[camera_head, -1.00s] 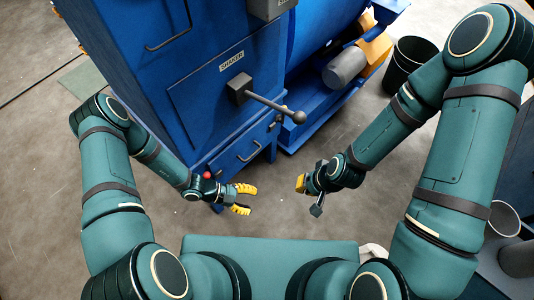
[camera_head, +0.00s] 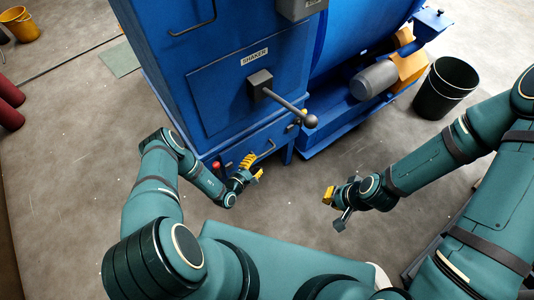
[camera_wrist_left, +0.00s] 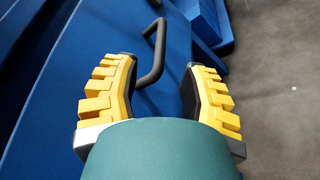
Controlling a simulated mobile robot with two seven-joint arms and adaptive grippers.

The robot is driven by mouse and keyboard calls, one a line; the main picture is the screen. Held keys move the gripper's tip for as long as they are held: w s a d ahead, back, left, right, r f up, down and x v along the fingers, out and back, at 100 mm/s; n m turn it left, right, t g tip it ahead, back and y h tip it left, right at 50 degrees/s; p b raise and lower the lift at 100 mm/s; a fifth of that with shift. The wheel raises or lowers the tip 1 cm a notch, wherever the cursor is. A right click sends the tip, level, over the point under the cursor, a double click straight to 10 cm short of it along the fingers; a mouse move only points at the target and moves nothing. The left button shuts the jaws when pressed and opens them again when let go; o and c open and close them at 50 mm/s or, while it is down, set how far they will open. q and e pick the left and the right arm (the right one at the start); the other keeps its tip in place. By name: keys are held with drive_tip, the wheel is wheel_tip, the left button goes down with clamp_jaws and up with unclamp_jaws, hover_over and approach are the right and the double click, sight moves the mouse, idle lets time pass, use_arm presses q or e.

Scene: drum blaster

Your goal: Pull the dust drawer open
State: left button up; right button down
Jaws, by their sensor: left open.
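The dust drawer (camera_head: 281,135) is the low blue front under the shaker panel, and it looks closed. Its dark bar handle (camera_head: 265,152) also shows in the left wrist view (camera_wrist_left: 157,58). My left gripper (camera_head: 252,168) is at the drawer front, close to the handle. In the left wrist view its yellow fingers (camera_wrist_left: 158,85) are open, one on each side of the handle's near end. No grip on the handle shows. My right gripper (camera_head: 335,205) hangs over bare floor to the right, apart from the machine; its finger gap is unclear.
A shaker lever (camera_head: 290,105) with a round knob juts out above the drawer. A red knob (camera_head: 215,165) is left of my left gripper. A dark bucket (camera_head: 445,92) stands at right. The floor (camera_head: 285,205) before the drawer is clear.

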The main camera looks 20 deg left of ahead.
sight(264, 155)
use_arm(q)
drive_tip(key=b+x, duration=0.2)
drive_tip(key=x, duration=0.6)
drive_tip(key=shift+w+d, duration=0.15)
drive_tip(key=shift+w, duration=0.1)
drive_tip(key=shift+c, duration=0.3)
clamp_jaws()
